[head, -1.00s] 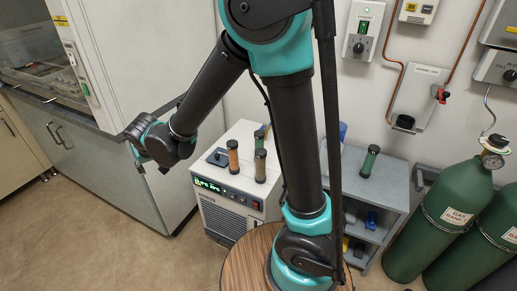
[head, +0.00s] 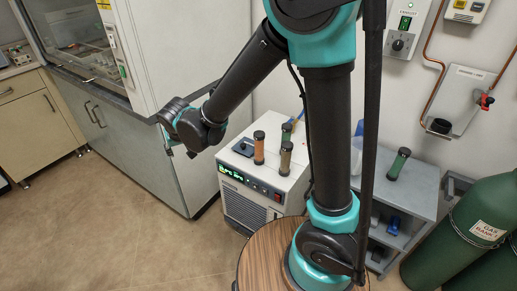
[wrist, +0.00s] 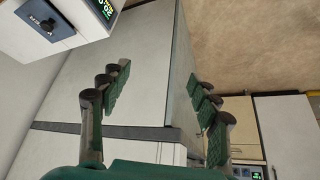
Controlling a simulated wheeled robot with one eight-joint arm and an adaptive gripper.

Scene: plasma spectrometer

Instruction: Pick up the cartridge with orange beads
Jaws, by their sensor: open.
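The cartridge with orange beads (head: 259,148) stands upright on top of the white chiller box (head: 240,174), with dark caps at both ends. An olive-brown cartridge (head: 285,159) stands to its right, and a green one (head: 286,132) stands behind. Another green cartridge (head: 398,164) is on the grey cart. My gripper (head: 180,152) is open and empty, left of the chiller and apart from the cartridges. In the wrist view its open fingers (wrist: 160,85) have nothing between them. No cartridge shows in that view; the chiller's corner (wrist: 60,30) is at its upper left.
A dark blue square pad (head: 243,147) lies on the chiller's left side. The fume hood cabinet (head: 130,130) is behind my gripper. The grey cart (head: 415,190) and green gas cylinders (head: 480,225) are at the right. The floor at left is clear.

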